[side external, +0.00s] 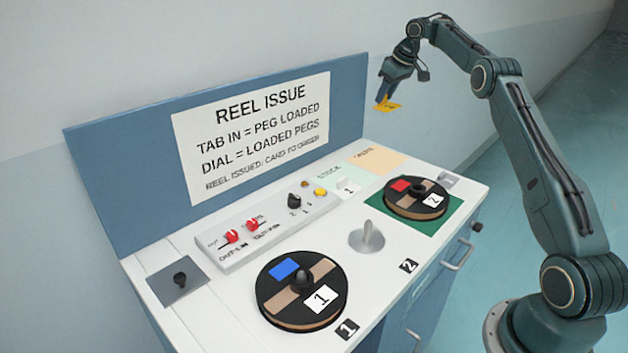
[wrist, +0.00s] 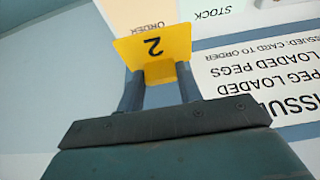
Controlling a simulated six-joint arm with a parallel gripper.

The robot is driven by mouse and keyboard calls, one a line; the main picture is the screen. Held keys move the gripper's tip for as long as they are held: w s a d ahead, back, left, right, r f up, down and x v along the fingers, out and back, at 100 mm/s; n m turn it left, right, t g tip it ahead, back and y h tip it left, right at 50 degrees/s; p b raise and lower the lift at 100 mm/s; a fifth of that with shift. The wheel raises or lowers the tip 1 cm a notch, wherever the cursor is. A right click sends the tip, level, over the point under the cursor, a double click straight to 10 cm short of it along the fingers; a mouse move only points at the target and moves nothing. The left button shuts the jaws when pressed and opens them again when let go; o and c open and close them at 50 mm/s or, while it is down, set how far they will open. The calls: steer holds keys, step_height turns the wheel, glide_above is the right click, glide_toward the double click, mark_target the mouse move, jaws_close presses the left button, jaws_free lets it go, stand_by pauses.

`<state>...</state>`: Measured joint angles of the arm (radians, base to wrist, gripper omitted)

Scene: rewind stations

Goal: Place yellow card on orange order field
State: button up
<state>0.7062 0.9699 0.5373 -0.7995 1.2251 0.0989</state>
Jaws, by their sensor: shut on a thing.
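The yellow card (side external: 387,105) is in my gripper (side external: 384,97), raised well above the back right of the bench. In the wrist view the card (wrist: 155,48) shows a "2" and sits between the fingertips of my gripper (wrist: 158,75), which is shut on it. The pale orange order field (side external: 380,157) lies at the back right of the bench top, below and apart from the card.
Reel 2 (side external: 416,198) lies on a green square; reel 1 (side external: 301,291) is at the front. A grey peg (side external: 367,237) stands between them. A sign panel (side external: 252,135) rises behind.

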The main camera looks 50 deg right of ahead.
steer(key=shift+f, duration=0.15)
steer(key=shift+w+a+f, duration=0.1)
steer(key=shift+f, duration=0.6)
step_height(320, 180, down, 18)
steer(key=shift+f, duration=0.15)
stand_by(0.6)
steer(key=shift+f, duration=0.1)
steer(key=o, duration=1)
steer(key=shift+c, duration=0.2)
steer(key=shift+s+r, duration=0.2)
steer(key=shift+r, duration=0.4)
steer(key=v, duration=1.1)
